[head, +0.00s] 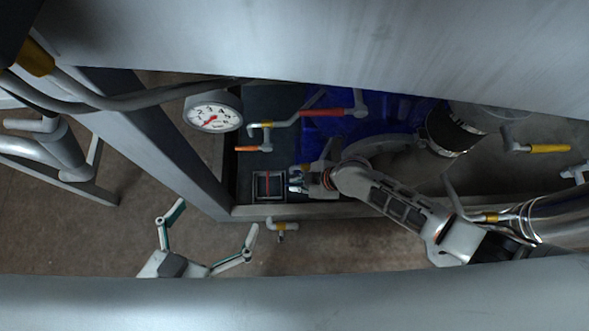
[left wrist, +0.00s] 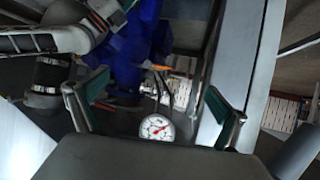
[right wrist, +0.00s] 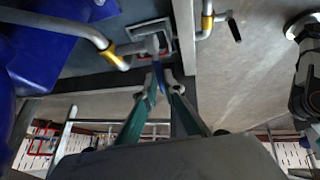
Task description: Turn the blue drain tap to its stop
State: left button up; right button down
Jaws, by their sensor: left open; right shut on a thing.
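The blue drain tap (head: 295,178) is beside the small square drain frame, low in the machine bay in the head view. My right gripper (head: 299,181) reaches in from the right and is shut on its handle. In the right wrist view, a strip of the blue tap (right wrist: 157,70) shows between the fingertips (right wrist: 162,82); the fingers hide the rest. I cannot tell how far it is turned. My left gripper (head: 217,216) is open and empty at the lower left, outside the frame. Its spread fingers (left wrist: 158,82) also show in the left wrist view.
A dial gauge (head: 213,118) hangs at the bay's upper left. A blue housing (head: 370,122) fills the back. A metal rail (head: 240,212) edges the bay.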

jog(key=shift+d+r+y, duration=0.1)
jog(key=shift+d+y, duration=0.05)
jog(key=shift+y, duration=0.15)
jog(key=c, duration=2.1)
grip_release()
jog(key=shift+c, duration=0.2)
pick_arm(q)
jog(key=shift+w+d+r, duration=0.3)
jog(key=shift+w+r, duration=0.15)
jog(key=shift+r, duration=0.1)
pick_arm(e)
jog(key=v, duration=1.2)
